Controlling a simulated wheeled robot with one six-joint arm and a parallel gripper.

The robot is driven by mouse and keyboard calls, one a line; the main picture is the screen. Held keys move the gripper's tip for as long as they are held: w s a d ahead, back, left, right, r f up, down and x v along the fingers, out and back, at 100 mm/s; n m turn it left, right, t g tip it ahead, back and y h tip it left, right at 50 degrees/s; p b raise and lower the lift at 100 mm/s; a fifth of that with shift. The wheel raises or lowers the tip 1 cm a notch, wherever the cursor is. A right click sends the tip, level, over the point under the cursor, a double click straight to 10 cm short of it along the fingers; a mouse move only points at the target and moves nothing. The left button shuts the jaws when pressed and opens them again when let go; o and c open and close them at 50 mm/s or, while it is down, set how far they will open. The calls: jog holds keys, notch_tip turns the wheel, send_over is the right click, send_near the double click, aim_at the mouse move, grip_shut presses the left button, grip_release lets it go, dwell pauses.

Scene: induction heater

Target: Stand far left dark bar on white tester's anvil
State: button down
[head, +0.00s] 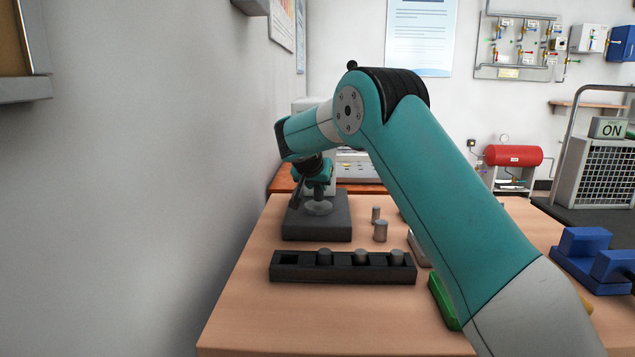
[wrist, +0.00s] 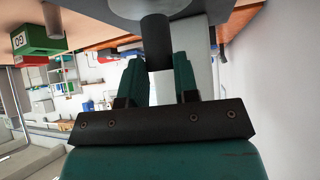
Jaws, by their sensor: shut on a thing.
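My gripper (head: 319,184) is at the white tester at the back left of the table. The wrist view shows its teal fingers (wrist: 157,60) shut on a dark bar (wrist: 157,38). The tester has a dark grey base (head: 316,228) and a pale round anvil (head: 319,208) below my gripper. In the wrist view the bar's far end reaches the grey round anvil (wrist: 150,6); I cannot tell whether they touch. The black rack (head: 343,274) has an empty far left slot (head: 289,259) and grey-topped bars in its other slots.
Two loose grey cylinders (head: 380,231) stand right of the tester. A green block (head: 443,301) lies partly behind my arm. Blue blocks (head: 590,258) are at the right. A wall runs close along the left. The table's front left is clear.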

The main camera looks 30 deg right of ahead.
jog(key=shift+f+b, duration=0.35)
jog(key=shift+f, duration=0.25)
jog(key=c, duration=0.9)
grip_release()
jog(key=shift+o, duration=0.2)
jog(key=shift+r, duration=0.3)
jog(key=v, duration=1.2)
jog(key=shift+r, duration=0.4)
